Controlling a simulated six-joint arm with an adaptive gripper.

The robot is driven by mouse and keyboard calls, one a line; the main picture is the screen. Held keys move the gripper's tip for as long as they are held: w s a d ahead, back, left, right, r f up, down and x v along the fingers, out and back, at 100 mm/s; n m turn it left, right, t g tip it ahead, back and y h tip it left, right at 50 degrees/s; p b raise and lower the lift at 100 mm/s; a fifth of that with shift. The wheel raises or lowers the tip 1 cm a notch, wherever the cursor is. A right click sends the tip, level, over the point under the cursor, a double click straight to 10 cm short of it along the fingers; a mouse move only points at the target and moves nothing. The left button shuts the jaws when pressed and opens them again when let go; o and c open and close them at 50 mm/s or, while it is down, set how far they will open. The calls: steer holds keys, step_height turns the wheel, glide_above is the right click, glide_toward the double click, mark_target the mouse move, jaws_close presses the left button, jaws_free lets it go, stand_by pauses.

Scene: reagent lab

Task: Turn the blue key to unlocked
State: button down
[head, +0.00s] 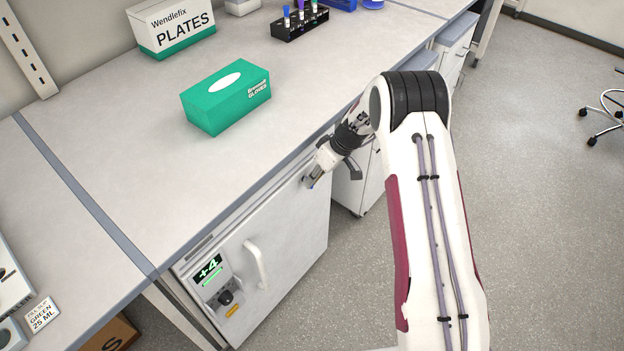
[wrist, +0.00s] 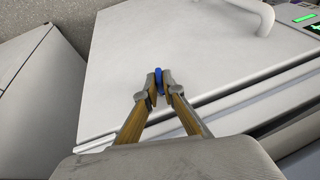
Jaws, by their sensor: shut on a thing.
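The blue key (wrist: 158,73) shows in the wrist view as a small blue piece between my fingertips, against the white fridge door (wrist: 185,50). My gripper (wrist: 160,86) is shut on it. In the head view my gripper (head: 313,178) is at the upper right corner of the fridge door (head: 290,248), under the bench edge. The lock face around the key is hidden, and I cannot tell the key's turn angle.
The fridge has a white handle (head: 256,264) and a panel with a green display (head: 208,270) at its left. A green glove box (head: 226,97) stands on the bench (head: 120,150) above. Drawer units stand to the right under the bench. The floor (head: 545,180) at right is mostly clear.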

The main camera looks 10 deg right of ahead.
steer(key=shift+w+g+y, duration=0.15)
steer(key=shift+g+y, duration=0.45)
steer(key=shift+y, duration=0.1)
steer(key=c, duration=2.2)
jaws_free()
steer(key=shift+d, duration=0.1)
steer(key=shift+s+a+n+t+h, duration=0.15)
steer(key=shift+s+t+h, duration=0.05)
steer(key=shift+t+h, duration=0.6)
steer(key=shift+s+a+n+t+h, duration=0.15)
steer(key=shift+t+h, duration=0.55)
steer(key=shift+h, duration=0.1)
steer(key=v, duration=0.8)
steer(key=shift+s+m+g, duration=1)
steer(key=shift+s+m, duration=0.9)
steer(key=shift+s, duration=1.55)
steer(key=shift+s+d+r+m+g+h, duration=0.15)
steer(key=shift+s+d+r+m, duration=0.4)
steer(key=shift+s+r, duration=1.55)
steer(key=shift+s+d+r+m+g+h, duration=0.2)
steer(key=shift+s+r+m, duration=0.45)
steer(key=shift+s+r, duration=1.5)
steer(key=shift+s+d+r+m+g+h, duration=0.15)
steer(key=shift+s+d+r+m, duration=0.45)
steer(key=shift+s+r, duration=1.5)
